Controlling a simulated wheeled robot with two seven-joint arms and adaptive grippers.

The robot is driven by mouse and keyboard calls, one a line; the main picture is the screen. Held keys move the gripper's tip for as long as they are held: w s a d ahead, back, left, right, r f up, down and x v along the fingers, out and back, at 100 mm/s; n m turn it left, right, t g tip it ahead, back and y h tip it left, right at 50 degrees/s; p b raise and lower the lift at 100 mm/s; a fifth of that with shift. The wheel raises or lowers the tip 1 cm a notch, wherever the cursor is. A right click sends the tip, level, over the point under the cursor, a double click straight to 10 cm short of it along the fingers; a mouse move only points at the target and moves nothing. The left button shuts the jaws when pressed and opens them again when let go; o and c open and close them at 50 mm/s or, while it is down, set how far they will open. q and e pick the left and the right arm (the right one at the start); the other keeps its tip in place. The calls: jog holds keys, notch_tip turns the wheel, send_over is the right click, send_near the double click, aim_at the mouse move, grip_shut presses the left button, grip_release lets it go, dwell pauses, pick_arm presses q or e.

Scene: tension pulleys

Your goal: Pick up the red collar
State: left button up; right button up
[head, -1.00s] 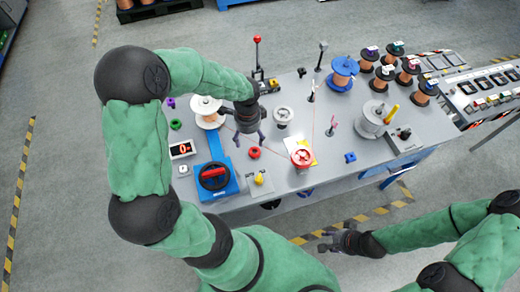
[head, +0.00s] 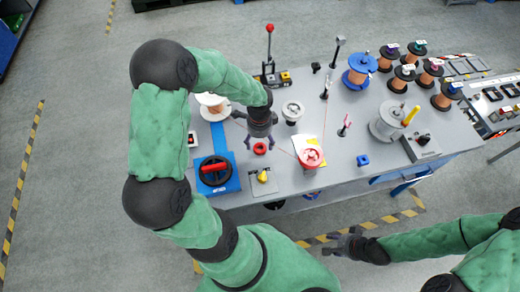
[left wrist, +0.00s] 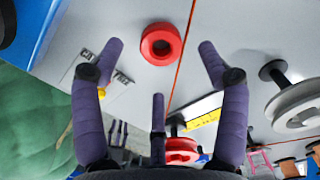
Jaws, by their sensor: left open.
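The red collar (head: 260,148) is a small ring lying flat on the grey table. My left gripper (head: 260,142) is just above it in the head view, fingers spread. In the left wrist view the collar (left wrist: 161,44) lies ahead, between and beyond the open fingers (left wrist: 158,60), and nothing is held. My right gripper (head: 343,240) hangs in front of the table's edge, away from the collar; its fingers are too small to read.
A blue base with a black handwheel (head: 215,172) stands left of the collar, and a yellow-knobbed plate (head: 263,180) in front. A red pulley (head: 311,157) is to the right. A red line (left wrist: 181,55) runs beside the collar. Several spools (head: 405,72) stand at the back right.

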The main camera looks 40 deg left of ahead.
aim_at(260, 146)
pick_arm(q)
notch_tip(260, 146, down, 4)
jog(key=shift+f+b, duration=0.25)
jog(key=shift+b, duration=0.65)
jog(key=shift+r, duration=0.1)
jog(key=c, duration=1.2)
jog(key=shift+r, duration=0.1)
